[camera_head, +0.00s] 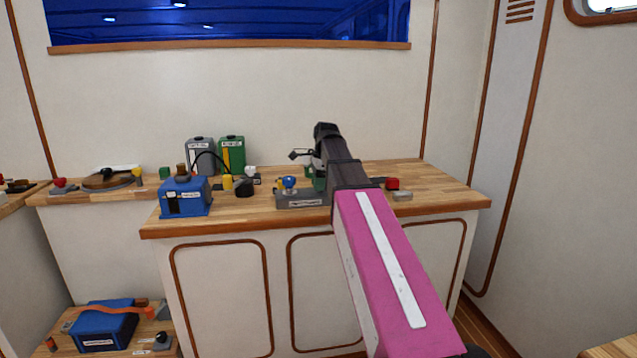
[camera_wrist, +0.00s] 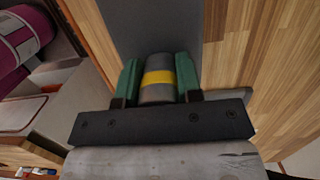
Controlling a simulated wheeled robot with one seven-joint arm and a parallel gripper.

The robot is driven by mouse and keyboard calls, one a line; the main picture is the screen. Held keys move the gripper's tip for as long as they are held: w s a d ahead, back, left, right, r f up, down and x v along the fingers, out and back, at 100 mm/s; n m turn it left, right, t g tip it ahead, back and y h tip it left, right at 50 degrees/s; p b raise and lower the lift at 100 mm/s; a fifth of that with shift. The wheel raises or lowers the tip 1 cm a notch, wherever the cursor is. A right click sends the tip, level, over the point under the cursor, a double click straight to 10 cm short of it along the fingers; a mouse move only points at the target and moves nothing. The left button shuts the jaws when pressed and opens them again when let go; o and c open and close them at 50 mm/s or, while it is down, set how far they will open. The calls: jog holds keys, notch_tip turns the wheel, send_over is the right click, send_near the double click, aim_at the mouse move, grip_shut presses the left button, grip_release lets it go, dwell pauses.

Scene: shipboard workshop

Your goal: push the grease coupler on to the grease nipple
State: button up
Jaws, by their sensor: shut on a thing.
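In the wrist view my gripper (camera_wrist: 158,72) has its green fingers on both sides of a grey cylinder with a yellow band, which looks like the grease coupler (camera_wrist: 158,92). The fingers are shut on it. Beyond the coupler lies a dark grey flat surface (camera_wrist: 150,28). In the head view my arm reaches over the bench, and the gripper (camera_head: 319,180) is mostly hidden behind it, close to a grey base (camera_head: 301,200) with a blue knob (camera_head: 289,183). I cannot make out the grease nipple in either view, nor whether the coupler touches anything.
The wooden bench top (camera_head: 440,183) is fairly clear at the right, apart from a small red-topped block (camera_head: 392,184). A blue box (camera_head: 185,197), a grey can (camera_head: 201,156) and a green can (camera_head: 232,154) stand left of my gripper. A wall closes off the back.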

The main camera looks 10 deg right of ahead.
jog(key=shift+f, duration=0.2)
jog(key=o, duration=1)
jog(key=r, duration=0.3)
jog(key=d+r, duration=0.1)
jog(key=r, duration=0.6)
jog(key=shift+d+r, duration=0.3)
jog(key=shift+r, duration=0.05)
jog(key=shift+s, duration=0.1)
